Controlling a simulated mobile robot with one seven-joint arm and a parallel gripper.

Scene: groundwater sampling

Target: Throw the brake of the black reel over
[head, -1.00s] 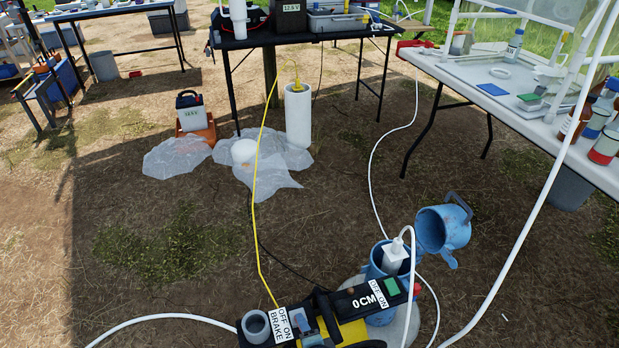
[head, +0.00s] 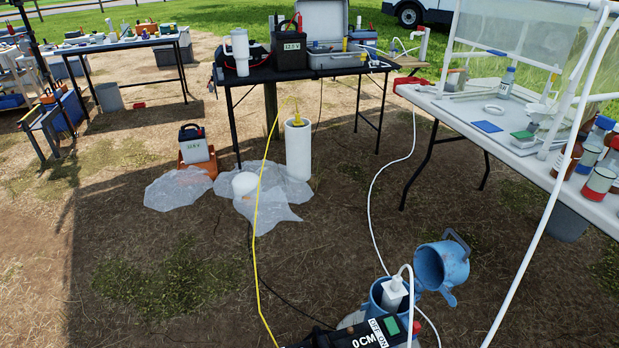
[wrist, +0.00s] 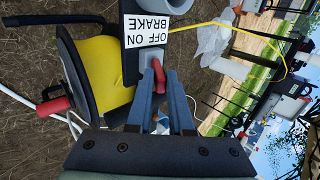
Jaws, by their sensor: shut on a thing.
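The black reel (wrist: 73,75) fills the upper left of the wrist view, with yellow tape (wrist: 105,70) wound between its black flanges. A white label (wrist: 148,38) reading OFF ON BRAKE is on its dark panel. The red brake lever (wrist: 158,76) stands out beside this label. My gripper (wrist: 158,92) is at the lever, its blue-grey fingers shut on it. The fingers partly hide the lever, and I cannot tell which marked side it points to.
A blue pot-like casing (head: 388,296) with an open lid (head: 442,265) stands beside the reel. Yellow tape (head: 256,230) runs to a white cylinder (head: 298,150) near plastic sheeting (head: 178,186). A white table (head: 430,95) is at right.

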